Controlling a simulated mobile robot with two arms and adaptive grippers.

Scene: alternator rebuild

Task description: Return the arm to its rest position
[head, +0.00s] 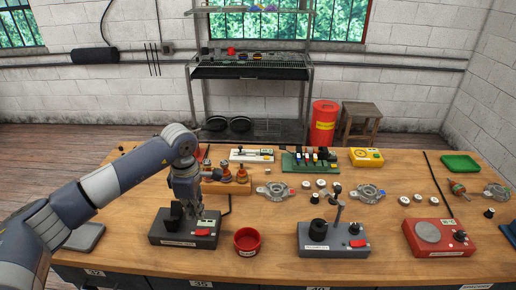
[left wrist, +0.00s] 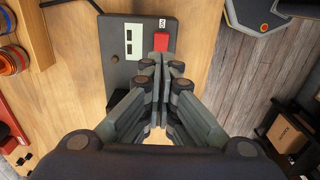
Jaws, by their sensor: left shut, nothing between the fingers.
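My left arm comes in from the left in the head view and bends down at the elbow. My left gripper (head: 196,212) points down over a dark grey bench device (head: 180,239) with a red switch (head: 202,233). In the left wrist view its fingers (left wrist: 158,72) are together and empty, above the same device (left wrist: 120,75) and close to the red switch (left wrist: 160,41). I cannot tell whether the fingertips touch the device. My right gripper is not in view.
A red cup (head: 247,241) stands just right of the device. A second grey device (head: 330,243) and a red device (head: 440,238) stand further right. A wooden block with coils (head: 228,183) is behind the gripper. A dark flat pad (head: 84,237) lies left, with bare wood (head: 130,215) between.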

